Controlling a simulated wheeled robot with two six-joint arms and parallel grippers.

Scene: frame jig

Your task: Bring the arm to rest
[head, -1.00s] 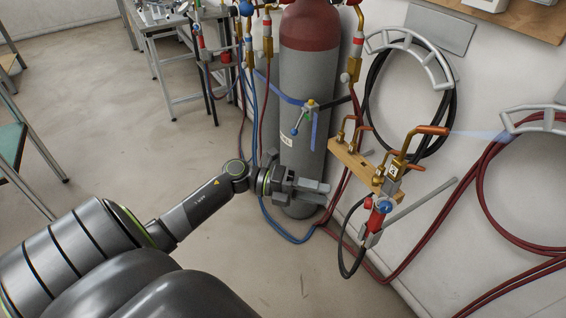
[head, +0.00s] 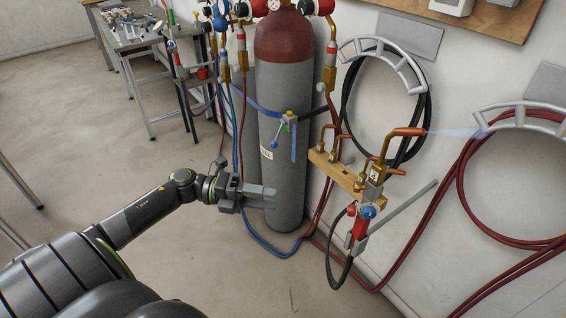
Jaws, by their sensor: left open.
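My left gripper (head: 266,197) reaches in from the left, in front of the lower part of a grey gas cylinder (head: 280,140) with a dark red top. Its two fingers are apart and nothing is between them. I cannot tell how far it is from the cylinder. My left arm (head: 140,212) stretches out over the floor, bent at the wrist. My right gripper is not in view.
A torch (head: 390,150) with a pale blue flame (head: 455,132) sits at a wooden holder (head: 335,176) right of the cylinder. Red hoses (head: 470,215) hang from a wall bracket (head: 525,115). A metal table (head: 135,42) stands back left. Floor at left is clear.

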